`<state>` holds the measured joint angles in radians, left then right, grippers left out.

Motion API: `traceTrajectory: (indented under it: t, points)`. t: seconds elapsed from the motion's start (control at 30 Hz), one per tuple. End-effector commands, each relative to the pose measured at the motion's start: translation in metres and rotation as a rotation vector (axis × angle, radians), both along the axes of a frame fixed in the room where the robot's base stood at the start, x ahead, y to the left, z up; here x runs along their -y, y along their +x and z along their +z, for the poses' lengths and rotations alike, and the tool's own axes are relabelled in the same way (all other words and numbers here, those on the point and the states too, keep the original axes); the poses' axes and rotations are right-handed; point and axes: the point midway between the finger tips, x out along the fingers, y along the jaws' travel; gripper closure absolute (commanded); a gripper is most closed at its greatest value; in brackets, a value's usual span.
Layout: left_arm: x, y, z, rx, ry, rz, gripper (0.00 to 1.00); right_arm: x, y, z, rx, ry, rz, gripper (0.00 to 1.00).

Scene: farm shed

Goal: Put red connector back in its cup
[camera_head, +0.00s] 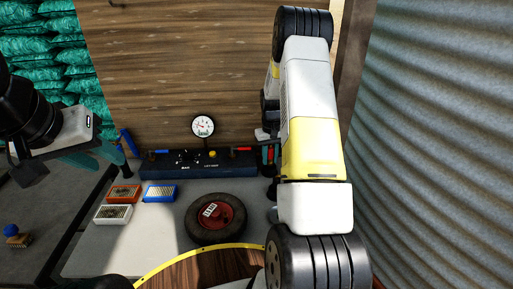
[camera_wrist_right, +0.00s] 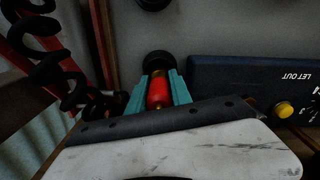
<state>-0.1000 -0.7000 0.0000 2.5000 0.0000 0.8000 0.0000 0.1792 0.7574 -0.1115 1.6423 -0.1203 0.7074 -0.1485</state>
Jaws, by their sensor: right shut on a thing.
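The red connector (camera_wrist_right: 158,93) with a brass-coloured end sits between the teal fingers of my right gripper (camera_wrist_right: 160,88) in the right wrist view. The gripper is shut on it. A dark round cup-like part (camera_wrist_right: 159,62) is just beyond the brass end; I cannot tell whether the connector is inside it or only in front of it. In the head view my right gripper (camera_head: 270,154) is at the right end of the blue panel, partly hidden by my arm. My left gripper (camera_head: 102,156) is at the left with its teal fingers apart and empty.
The blue panel (camera_head: 200,168) carries a round gauge (camera_head: 203,126) and a yellow knob (camera_head: 212,154). A tyre (camera_head: 215,218) and several small boxes lie on the grey bench. A black coiled hose (camera_wrist_right: 40,45) and red bars are left of the connector in the wrist view.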

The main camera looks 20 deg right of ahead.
Motion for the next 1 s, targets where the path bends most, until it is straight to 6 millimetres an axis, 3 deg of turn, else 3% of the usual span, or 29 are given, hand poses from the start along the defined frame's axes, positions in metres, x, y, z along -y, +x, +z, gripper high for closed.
traceTrajectory:
  t: [1.0]
  points:
    - [0.0, 0.0, 0.0, 0.0, 0.0, 0.0, 0.64, 0.0, 0.0, -0.014, 0.0, 0.0, 0.0, 1.0]
